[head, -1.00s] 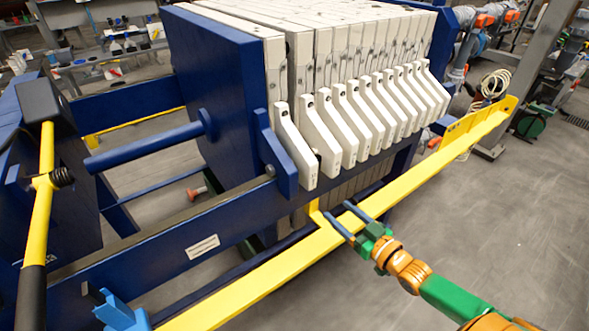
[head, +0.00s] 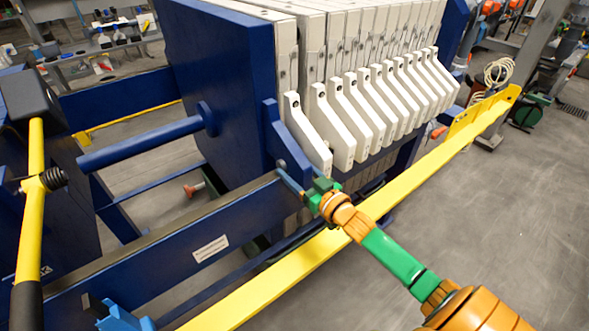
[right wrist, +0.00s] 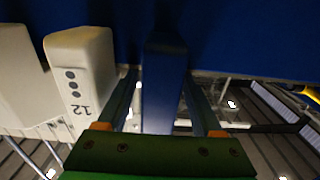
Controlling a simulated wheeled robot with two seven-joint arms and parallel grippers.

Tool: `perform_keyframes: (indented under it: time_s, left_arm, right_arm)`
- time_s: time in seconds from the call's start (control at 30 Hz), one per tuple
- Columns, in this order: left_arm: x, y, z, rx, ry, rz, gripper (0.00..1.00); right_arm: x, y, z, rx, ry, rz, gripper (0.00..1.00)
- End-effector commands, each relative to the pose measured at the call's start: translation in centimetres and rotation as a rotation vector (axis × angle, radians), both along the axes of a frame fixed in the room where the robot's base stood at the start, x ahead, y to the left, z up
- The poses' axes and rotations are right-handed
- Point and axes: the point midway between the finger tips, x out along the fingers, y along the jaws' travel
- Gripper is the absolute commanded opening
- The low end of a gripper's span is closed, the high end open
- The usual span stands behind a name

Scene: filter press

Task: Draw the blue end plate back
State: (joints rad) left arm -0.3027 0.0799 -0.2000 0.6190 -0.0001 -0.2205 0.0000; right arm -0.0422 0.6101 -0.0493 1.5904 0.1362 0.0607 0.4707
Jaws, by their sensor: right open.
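The blue end plate (head: 215,85) stands upright at the near end of the white plate stack. Its blue side handle (head: 285,145) juts out over the side rail, and it shows in the right wrist view (right wrist: 164,80). My right gripper (head: 292,182) is at the lower end of this handle. In the right wrist view its two open fingers (right wrist: 160,90) stand one on each side of the handle, with gaps visible. A blue spindle (head: 145,143) meets the plate's outer face. My left gripper is not in view.
White filter plates (head: 345,120) stand close behind the end plate; one marked 12 (right wrist: 85,75) is beside my left finger in the wrist view. A yellow bar (head: 400,190) runs alongside, under my right arm. A yellow lever (head: 30,220) stands at the left.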

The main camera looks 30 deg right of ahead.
Motion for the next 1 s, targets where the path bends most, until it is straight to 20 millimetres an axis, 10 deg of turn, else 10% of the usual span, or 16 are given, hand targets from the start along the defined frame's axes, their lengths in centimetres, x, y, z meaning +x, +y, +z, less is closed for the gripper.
perform_keyframes:
  time_s: [0.27, 0.53, 1.0]
  left_arm:
    - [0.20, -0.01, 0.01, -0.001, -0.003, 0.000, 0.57]
    - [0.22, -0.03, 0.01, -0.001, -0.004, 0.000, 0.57]
    - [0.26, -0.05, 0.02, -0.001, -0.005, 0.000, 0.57]
  right_arm:
    - [0.26, 0.02, -0.03, 0.000, 0.000, 0.000, 0.68]
    - [0.24, 0.02, -0.02, -0.001, 0.000, 0.000, 0.00]
    - [0.24, 0.02, -0.01, -0.001, 0.000, 0.000, 0.00]
